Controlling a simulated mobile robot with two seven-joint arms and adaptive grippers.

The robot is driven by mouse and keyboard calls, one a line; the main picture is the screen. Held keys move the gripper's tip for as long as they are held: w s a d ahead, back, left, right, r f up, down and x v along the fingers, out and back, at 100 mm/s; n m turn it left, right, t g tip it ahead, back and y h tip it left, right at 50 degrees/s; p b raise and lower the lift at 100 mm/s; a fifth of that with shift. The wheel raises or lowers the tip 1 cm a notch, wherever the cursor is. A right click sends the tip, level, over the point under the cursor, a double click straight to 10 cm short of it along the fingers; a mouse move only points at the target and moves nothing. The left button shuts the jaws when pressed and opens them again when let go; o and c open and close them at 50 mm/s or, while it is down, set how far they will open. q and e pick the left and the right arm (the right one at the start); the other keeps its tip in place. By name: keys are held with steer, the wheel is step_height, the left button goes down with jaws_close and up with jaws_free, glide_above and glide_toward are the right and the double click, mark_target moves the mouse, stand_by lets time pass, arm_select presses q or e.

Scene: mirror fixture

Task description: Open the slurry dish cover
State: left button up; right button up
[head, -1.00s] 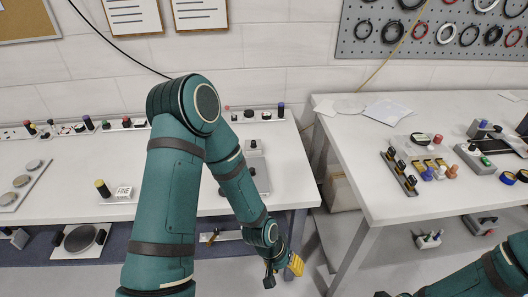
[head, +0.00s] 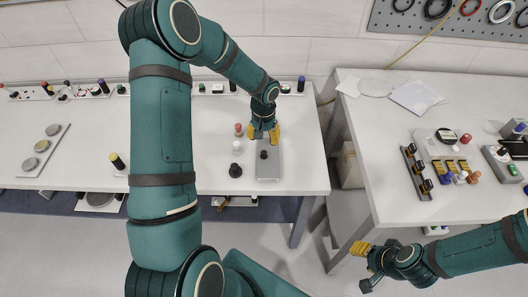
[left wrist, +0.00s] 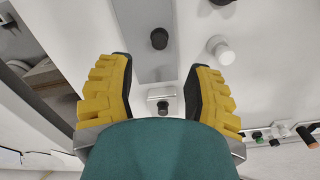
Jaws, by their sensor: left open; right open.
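A flat grey rectangular cover (head: 268,172) with a black knob (head: 263,154) lies on the white bench in the head view; I take it for the slurry dish cover. The cover (left wrist: 140,65) and its knob (left wrist: 159,38) also show in the left wrist view. My left gripper (head: 263,134) is open over the cover's far end, and the knob is beyond its fingertips in the wrist view. The gap between fingers and knob is hard to judge. Any dish below is hidden. My right gripper (head: 363,266) is open and empty, low in front of the right table.
Left of the cover stand a red-topped knob (head: 238,129) and a black cone-like knob (head: 235,170). A tray with grey discs (head: 42,146) lies far left. The right table (head: 385,125) holds papers and small parts. A floor gap separates the tables.

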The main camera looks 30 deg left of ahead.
mark_target(264, 152)
arm_select(q)
step_height(264, 152, down, 9)
steer(key=shift+w+r, duration=0.1)
steer(key=shift+o, duration=0.3)
jaws_close()
